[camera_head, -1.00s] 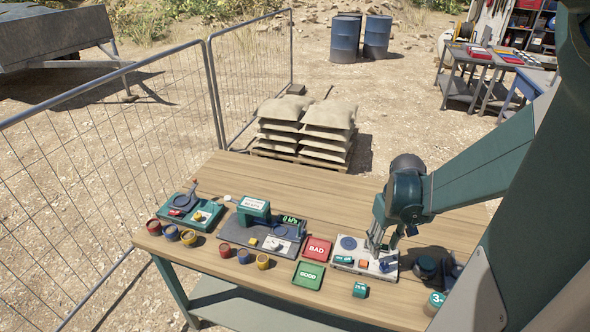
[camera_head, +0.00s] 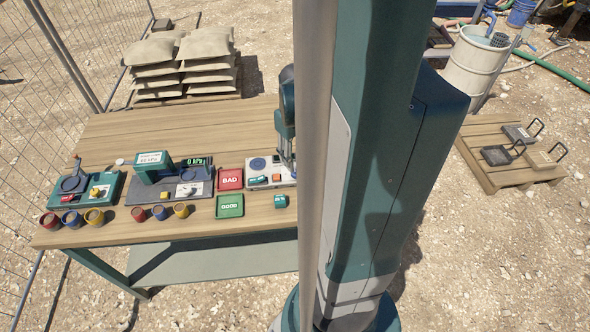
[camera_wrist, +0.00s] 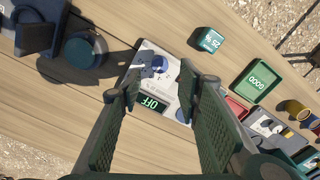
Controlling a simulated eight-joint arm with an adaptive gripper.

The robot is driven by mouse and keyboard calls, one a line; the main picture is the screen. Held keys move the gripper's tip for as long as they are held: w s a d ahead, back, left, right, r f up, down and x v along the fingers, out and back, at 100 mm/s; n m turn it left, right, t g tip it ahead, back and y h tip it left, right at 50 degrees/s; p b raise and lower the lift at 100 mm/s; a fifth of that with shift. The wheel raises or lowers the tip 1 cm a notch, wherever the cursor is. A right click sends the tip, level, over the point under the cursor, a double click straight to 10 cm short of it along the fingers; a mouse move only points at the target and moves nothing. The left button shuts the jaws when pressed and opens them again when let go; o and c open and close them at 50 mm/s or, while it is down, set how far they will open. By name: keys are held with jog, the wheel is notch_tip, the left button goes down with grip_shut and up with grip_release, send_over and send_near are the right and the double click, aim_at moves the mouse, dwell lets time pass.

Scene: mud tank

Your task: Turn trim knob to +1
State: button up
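The grey-white control box (camera_head: 252,181) stands on the bench right of the red and green trays. In the wrist view a round blue knob (camera_wrist: 162,66) sits on its panel, partly behind a grey piece; I take it for the trim knob. A green display (camera_wrist: 151,103) reads OFF. A blue disc shows on the box in the head view (camera_head: 257,163). My gripper (camera_wrist: 158,82) is open above the panel, its fingers on either side of the knob area, nothing between them. I cannot read the knob's scale or setting. My column hides the box's right end in the head view.
The red BAD tray (camera_head: 230,179) and green GOOD tray (camera_head: 230,206) lie to the left. A small teal block (camera_head: 280,201) sits in front of the box. Other devices and several coloured cups stand farther left. Dark round items (camera_wrist: 80,52) lie beside the box.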

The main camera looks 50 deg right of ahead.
aim_at(295, 172)
jog(key=shift+f+b, duration=0.45)
jog(key=shift+f, duration=3)
jog(key=shift+c, duration=0.7)
jog(key=c, duration=0.8)
